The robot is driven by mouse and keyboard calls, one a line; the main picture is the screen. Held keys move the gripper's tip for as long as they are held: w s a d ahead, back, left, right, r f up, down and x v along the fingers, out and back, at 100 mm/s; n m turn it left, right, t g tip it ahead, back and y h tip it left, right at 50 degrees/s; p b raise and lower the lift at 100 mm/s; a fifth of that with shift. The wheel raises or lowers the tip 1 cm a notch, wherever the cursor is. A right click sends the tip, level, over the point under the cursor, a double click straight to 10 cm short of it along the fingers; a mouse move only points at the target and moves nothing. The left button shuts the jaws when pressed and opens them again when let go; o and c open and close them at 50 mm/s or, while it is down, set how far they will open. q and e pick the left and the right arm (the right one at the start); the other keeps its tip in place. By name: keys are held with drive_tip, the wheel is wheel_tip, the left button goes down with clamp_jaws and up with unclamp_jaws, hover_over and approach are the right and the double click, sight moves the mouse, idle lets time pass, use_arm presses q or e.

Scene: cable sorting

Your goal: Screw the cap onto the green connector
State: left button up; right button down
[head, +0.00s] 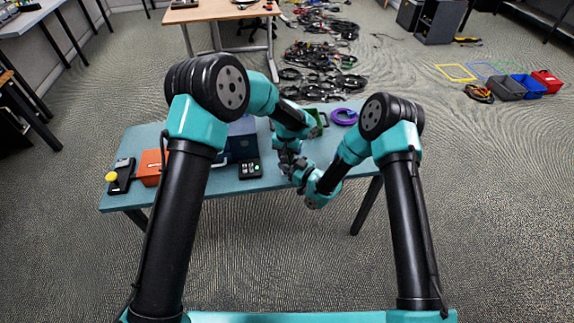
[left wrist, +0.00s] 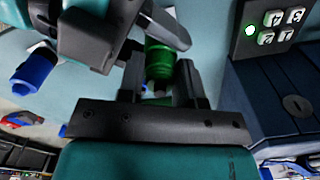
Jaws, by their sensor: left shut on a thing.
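The green connector (left wrist: 160,62) is between the fingers of my left gripper (left wrist: 160,85) in the left wrist view, and the gripper is shut on it. My right gripper (left wrist: 135,30) comes in from the upper left, its dark fingers close to the connector's far end. I cannot tell whether it holds anything, and I cannot make out a separate cap. In the head view, my left gripper (head: 286,157) and right gripper (head: 298,170) meet over the table; the connector is too small or hidden to see there.
On the teal table (head: 215,185) are a keypad (head: 250,169), a dark blue box (head: 241,140), an orange box (head: 151,167), a yellow-button box (head: 119,177) and a purple cable coil (head: 343,117). A blue connector (left wrist: 36,70) lies left in the wrist view.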

use_arm(q)
drive_tip(key=m, duration=0.6)
drive_tip(key=shift+m, duration=0.3)
drive_tip(key=m, duration=0.6)
drive_tip(key=o, duration=1.1)
wheel_tip(320, 180, up, 12)
use_arm(e)
drive_tip(key=c, duration=0.6)
unclamp_jaws()
drive_tip(key=shift+c, duration=0.2)
drive_tip(key=shift+d, duration=0.1)
